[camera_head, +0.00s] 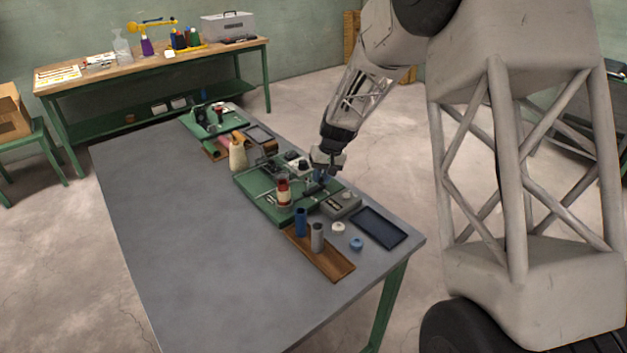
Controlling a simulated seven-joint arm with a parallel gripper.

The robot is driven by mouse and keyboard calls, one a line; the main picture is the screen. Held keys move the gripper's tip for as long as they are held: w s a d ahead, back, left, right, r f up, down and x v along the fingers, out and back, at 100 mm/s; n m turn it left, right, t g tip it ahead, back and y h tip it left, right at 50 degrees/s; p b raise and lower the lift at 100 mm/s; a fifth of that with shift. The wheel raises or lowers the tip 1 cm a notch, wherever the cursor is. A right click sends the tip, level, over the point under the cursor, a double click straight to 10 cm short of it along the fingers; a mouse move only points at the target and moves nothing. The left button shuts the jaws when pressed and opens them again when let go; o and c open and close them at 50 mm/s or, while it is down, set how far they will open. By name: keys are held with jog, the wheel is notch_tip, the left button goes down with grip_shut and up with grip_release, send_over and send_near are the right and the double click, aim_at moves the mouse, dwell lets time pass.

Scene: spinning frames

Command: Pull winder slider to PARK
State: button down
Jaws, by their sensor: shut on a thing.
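The green winder base (264,198) stands on the grey table near its right edge, with a red and white spool (284,190) at its front. My gripper (321,176) is lowered over the right part of this winder, by a small blue part and dark fittings. It is shut on a small part there, which I take to be the winder slider; the fingers and the distance hide most of it. I cannot read any PARK mark at this size.
A wooden board (331,265) holds a blue spool (301,222) and a grey spool (317,237). A dark tray (379,228) lies near the right table edge. A cream cone (238,154) and a second green unit (213,122) stand farther back. The table's left side is clear.

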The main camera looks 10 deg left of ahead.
jog(key=shift+w+d, duration=0.4)
jog(key=shift+w, duration=0.05)
jog(key=c, duration=1)
grip_release()
jog(key=shift+v, duration=3.95)
jog(key=shift+s, duration=0.1)
